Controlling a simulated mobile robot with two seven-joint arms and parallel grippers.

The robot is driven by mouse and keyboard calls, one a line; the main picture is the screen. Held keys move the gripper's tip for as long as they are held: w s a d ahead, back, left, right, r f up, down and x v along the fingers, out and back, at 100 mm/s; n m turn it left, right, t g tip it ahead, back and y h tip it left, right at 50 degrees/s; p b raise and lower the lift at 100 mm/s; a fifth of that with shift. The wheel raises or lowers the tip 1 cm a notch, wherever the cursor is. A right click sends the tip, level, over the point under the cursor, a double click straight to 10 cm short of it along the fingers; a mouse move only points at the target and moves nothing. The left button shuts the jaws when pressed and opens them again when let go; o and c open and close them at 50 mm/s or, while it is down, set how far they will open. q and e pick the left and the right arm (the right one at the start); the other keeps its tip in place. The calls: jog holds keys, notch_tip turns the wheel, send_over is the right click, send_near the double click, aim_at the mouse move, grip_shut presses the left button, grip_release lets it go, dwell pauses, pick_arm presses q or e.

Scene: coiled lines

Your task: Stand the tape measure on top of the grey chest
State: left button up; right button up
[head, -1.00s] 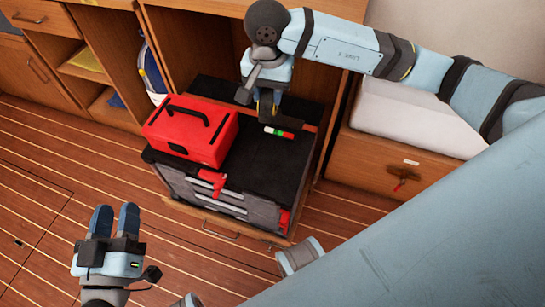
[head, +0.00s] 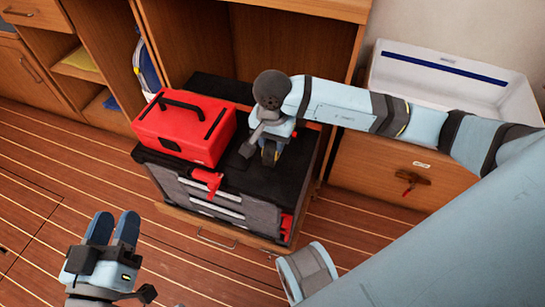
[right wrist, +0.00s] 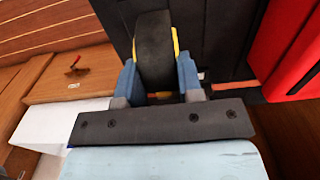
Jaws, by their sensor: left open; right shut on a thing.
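My right gripper (head: 268,160) is over the right half of that top, pointing down. In the right wrist view its fingers (right wrist: 158,80) are shut on the tape measure (right wrist: 154,48), a black, rounded body with yellow edges, held on edge. In the head view the gripper mostly hides the tape measure; I cannot tell whether it touches the top. My left gripper (head: 111,229) is open and empty, over the floor at the lower left.
A red toolbox (head: 185,130) covers the left part of the chest top. A red clamp-like piece (head: 207,181) hangs at the chest's front edge. A white tray (head: 450,80) stands on the wooden cabinet (head: 385,170) at right. Shelves are behind. Floor at left is clear.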

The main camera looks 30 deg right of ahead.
aim_at(273, 155)
notch_tip(273, 155, down, 6)
jog(key=shift+r+b, duration=0.25)
jog(key=shift+b, duration=0.6)
pick_arm(q)
notch_tip(273, 155, down, 3)
jog(key=shift+d+r+g, duration=0.1)
jog(key=shift+g, duration=0.5)
pick_arm(e)
jog(key=shift+f, duration=0.25)
jog(key=o, duration=1.1)
jog(key=shift+c, duration=0.2)
pick_arm(q)
jog(key=shift+m, duration=0.3)
